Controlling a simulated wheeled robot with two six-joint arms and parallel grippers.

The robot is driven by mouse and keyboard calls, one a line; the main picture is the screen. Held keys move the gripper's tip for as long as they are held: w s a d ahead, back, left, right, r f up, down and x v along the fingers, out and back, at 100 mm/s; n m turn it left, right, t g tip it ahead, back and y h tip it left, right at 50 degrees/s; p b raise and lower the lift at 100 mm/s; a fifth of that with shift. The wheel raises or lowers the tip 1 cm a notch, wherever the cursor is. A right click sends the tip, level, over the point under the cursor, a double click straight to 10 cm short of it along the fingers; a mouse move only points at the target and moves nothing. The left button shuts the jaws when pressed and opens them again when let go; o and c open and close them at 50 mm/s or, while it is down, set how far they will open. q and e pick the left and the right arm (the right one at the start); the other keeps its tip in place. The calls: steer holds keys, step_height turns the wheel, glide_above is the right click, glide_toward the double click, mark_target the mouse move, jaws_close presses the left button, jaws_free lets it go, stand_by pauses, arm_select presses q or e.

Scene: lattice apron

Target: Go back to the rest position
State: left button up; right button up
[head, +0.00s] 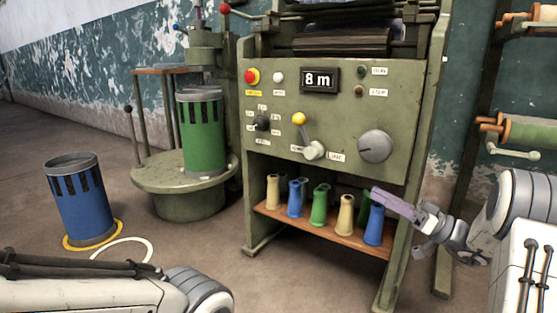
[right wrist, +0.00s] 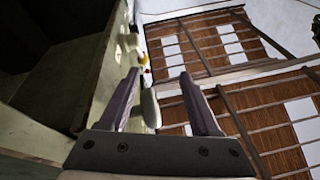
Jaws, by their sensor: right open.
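My right gripper (head: 393,203) is at the right of the machine in the head view, with purple fingers pointing left towards the lower front. In the right wrist view its two purple fingers (right wrist: 161,88) stand wide apart. I see nothing held between them; a pale rounded shape shows beyond the gap. The green machine (head: 350,102) has an "8 m" display, a grey dial (head: 375,146) and a yellow-knobbed lever (head: 306,134). My left arm crosses the lower left of the head view, but its gripper is out of view.
A shelf (head: 282,221) under the panel holds several coloured bobbins, close to my right fingers. A green can (head: 202,135) stands on a round stand (head: 160,183). A blue can (head: 80,205) is on the floor at left. A spool rack (head: 490,90) stands at right.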

steer(key=s+a+f+m+g+h, duration=0.5)
steer(key=s+a+f+g, duration=0.35)
steer(key=a+f, duration=0.4)
steer(key=s+d+f+m+g+h, duration=0.25)
steer(key=s+f+h, duration=0.55)
steer(key=s+h, duration=0.4)
steer(key=s+a+r+n+p, duration=0.2)
steer(key=s+a+r+p, duration=0.3)
steer(key=r+p, duration=0.7)
steer(key=s+a+r+n+p, duration=0.2)
steer(key=s+a+r+p, duration=0.2)
steer(key=r+p, duration=0.8)
steer(key=s+a+r+n+p, duration=0.4)
steer(key=r+p, duration=0.5)
steer(key=r, duration=0.6)
step_height(320, 180, up, 35)
steer(key=m+p, duration=0.1)
steer(key=p, duration=3.3)
steer(key=shift+s+a+m+g+p, duration=0.2)
steer(key=shift+m+g+p, duration=0.1)
steer(key=shift+m+g, duration=0.1)
